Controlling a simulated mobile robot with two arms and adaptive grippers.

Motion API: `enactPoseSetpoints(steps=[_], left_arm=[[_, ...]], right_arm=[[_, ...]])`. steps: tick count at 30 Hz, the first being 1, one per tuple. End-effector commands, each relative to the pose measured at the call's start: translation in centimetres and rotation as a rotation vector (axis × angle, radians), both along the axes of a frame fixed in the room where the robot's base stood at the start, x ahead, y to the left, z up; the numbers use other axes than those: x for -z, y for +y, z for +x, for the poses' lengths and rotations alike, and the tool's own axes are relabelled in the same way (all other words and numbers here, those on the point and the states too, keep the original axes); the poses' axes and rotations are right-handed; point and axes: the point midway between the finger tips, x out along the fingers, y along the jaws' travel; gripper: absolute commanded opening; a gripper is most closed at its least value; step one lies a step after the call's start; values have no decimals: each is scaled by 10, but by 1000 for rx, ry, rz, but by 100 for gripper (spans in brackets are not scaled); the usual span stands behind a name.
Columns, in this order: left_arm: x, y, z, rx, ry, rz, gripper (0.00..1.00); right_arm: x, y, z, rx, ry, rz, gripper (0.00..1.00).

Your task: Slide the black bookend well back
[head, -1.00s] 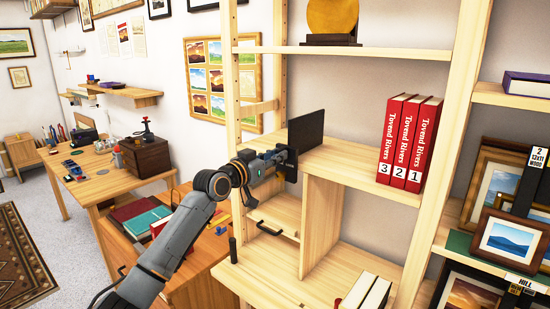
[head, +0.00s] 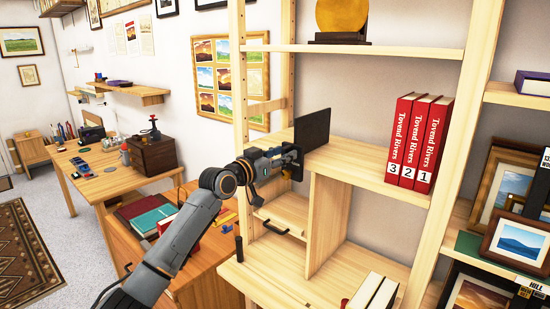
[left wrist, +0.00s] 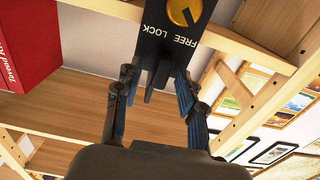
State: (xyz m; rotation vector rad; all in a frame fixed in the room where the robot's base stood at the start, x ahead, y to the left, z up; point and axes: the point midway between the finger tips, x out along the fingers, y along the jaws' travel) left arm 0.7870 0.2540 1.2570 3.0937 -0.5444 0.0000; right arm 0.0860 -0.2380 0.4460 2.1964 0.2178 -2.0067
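The black bookend (head: 313,127) stands upright on the middle shelf board, left of the red books and apart from them. My left gripper (head: 295,160) is at the bookend's near lower end. In the left wrist view, the black bookend (left wrist: 158,45) appears upside down, with a yellow knob (left wrist: 183,11) and the words FREE and LOCK. In that view the fingers of my left gripper (left wrist: 157,82) are spread apart, one on each side of the bookend's near end. Whether they touch it I cannot tell. My right gripper is not in view.
Three red books (head: 418,143) stand toward the right of the same shelf board (head: 365,172), with bare board between them and the bookend. An upper shelf (head: 350,49) carries a gold disc ornament (head: 341,14). A wooden post (head: 240,75) rises left of my gripper.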

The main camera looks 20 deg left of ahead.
Motion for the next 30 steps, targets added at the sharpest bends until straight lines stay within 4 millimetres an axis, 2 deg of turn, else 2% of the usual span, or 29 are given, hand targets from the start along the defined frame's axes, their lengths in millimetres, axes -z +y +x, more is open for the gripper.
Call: enactPoseSetpoints(steps=[5,18,24,30], left_arm=[[1,8,-17,-2,0,3,40],[1,36,-96,-2,1,4,40],[0,41,-111,-2,0,2,40],[0,41,-112,-1,0,1,40]], right_arm=[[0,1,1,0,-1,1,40],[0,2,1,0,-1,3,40],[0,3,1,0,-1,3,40],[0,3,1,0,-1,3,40]])
